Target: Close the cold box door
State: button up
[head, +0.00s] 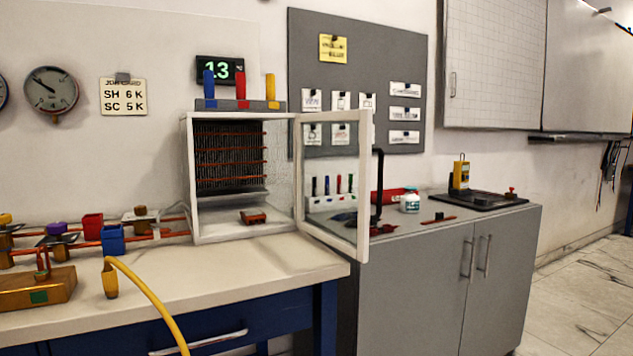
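The cold box (188,190) is a white-framed box on the workbench, with a finned coil and copper tubes at its back. A small copper-brown piece (254,217) lies on its floor. Its door (363,190) is a white frame with a clear pane, hinged at the box's right side. The door stands open, swung out to the right and toward me, over the bench's right end. My gripper is not in the head view.
The workbench (230,265) carries copper pipes with valves and a yellow hose (150,295) at the left. A rack (240,105) with blue, red and yellow pieces sits on the box. A grey cabinet (415,290) stands at the right. Floor (580,300) is clear at far right.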

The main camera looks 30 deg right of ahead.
aim_at(360, 253)
jog(key=i+l+u, duration=0.15)
jog(key=l+u, duration=0.3)
jog(key=l, duration=0.75)
jog(key=l+u, duration=0.45)
jog(key=l, duration=0.75)
jog(key=k+l, duration=0.1)
jog(key=l, duration=0.35)
jog(key=k+l+z, duration=0.15)
jog(key=l, duration=0.7)
